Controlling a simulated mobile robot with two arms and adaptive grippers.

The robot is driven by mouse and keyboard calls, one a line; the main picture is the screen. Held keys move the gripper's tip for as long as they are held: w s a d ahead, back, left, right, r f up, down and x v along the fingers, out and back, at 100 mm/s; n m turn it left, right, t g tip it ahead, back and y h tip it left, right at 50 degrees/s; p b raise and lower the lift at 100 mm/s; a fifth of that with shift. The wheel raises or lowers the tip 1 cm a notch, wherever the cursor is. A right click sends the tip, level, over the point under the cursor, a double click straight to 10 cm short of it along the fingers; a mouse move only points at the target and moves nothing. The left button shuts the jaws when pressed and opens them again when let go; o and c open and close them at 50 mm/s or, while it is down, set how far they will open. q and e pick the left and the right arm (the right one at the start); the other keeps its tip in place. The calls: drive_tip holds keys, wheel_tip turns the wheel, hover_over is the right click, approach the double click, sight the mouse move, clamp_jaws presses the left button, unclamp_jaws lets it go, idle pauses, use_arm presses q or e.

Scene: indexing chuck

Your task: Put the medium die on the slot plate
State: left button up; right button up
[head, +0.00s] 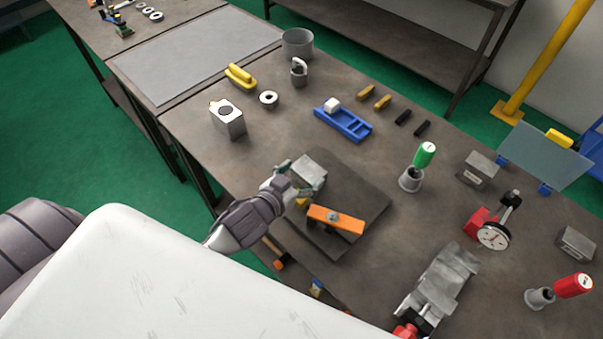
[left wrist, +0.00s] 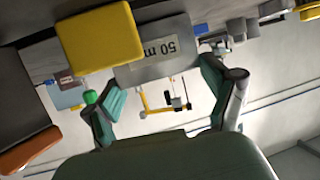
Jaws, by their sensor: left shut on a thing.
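My left gripper (head: 304,183) is shut on a grey metal block, which I take to be the medium die (head: 310,168). In the left wrist view the die (left wrist: 160,52) shows a label that reads about "50 m", between the green fingertips (left wrist: 165,85). A dark square plate (head: 372,198), probably the slot plate, lies on the bench under and beside the gripper. The die is over its far left part; I cannot tell whether it touches. An orange bar (head: 336,218) and a yellow block (head: 302,203) are on the plate. My right gripper is not in view.
Two more labelled grey blocks (head: 479,168) (head: 577,243) stand at the right. A blue tray (head: 343,124) lies behind the plate, a green-handled tool (head: 424,156) in a holder to its right, a dial gauge (head: 494,236) farther right, and a grey vise-like block (head: 440,280) nearer.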

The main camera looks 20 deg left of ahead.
use_arm(q)
drive_tip(key=shift+r, duration=0.1)
drive_tip(key=o, duration=1.5)
drive_tip(key=shift+o, duration=0.2)
